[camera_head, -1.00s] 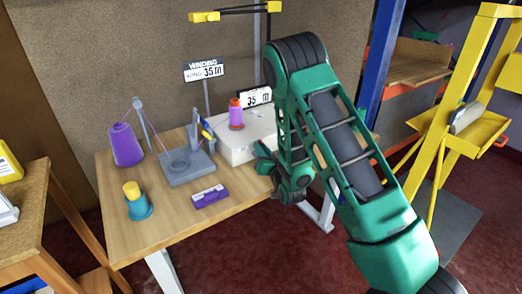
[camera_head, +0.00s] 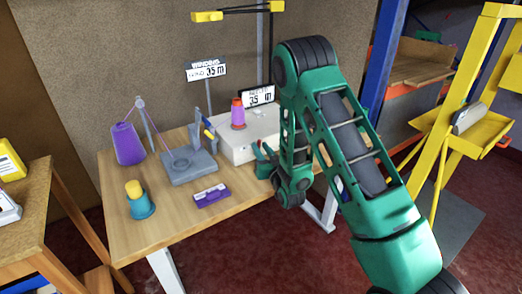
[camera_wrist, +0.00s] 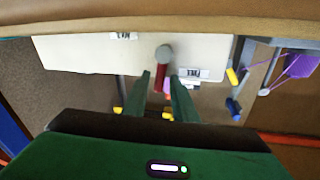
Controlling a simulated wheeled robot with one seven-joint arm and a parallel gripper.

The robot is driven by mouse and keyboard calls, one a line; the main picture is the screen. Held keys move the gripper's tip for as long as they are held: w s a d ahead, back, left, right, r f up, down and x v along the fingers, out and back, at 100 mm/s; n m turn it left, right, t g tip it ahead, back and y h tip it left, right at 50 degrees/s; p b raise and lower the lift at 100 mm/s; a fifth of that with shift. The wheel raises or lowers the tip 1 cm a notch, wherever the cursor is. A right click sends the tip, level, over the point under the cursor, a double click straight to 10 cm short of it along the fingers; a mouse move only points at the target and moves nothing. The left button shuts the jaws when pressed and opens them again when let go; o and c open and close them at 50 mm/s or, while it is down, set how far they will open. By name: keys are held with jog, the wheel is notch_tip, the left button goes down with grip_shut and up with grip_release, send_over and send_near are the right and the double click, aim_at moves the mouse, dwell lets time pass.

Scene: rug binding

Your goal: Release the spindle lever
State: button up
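My gripper (camera_head: 265,161) is at the right front of the white box on the table, partly hidden by my green arm in the head view. In the wrist view, my gripper (camera_wrist: 161,76) has its two green fingers apart. A red bar (camera_wrist: 160,78) with a grey round knob (camera_wrist: 164,52) shows between them, in front of the white box (camera_wrist: 90,55). It looks like a lever; I cannot tell whether a finger touches it. A red and purple cone (camera_head: 238,114) stands on the white box (camera_head: 235,150).
The wooden table (camera_head: 165,232) also holds a grey winder stand (camera_head: 190,168), a purple cone (camera_head: 128,144), a teal and yellow pot (camera_head: 139,200) and a purple-white block (camera_head: 211,196). A sign (camera_head: 206,70) stands behind. A yellow frame (camera_head: 450,120) is at the right.

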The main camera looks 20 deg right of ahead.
dwell(0.3)
jog(key=s, duration=0.7)
jog(key=s+d, duration=0.1)
jog(key=s, duration=0.2)
jog(key=shift+s+d+f, duration=0.1)
jog(key=shift+s+f, duration=0.2)
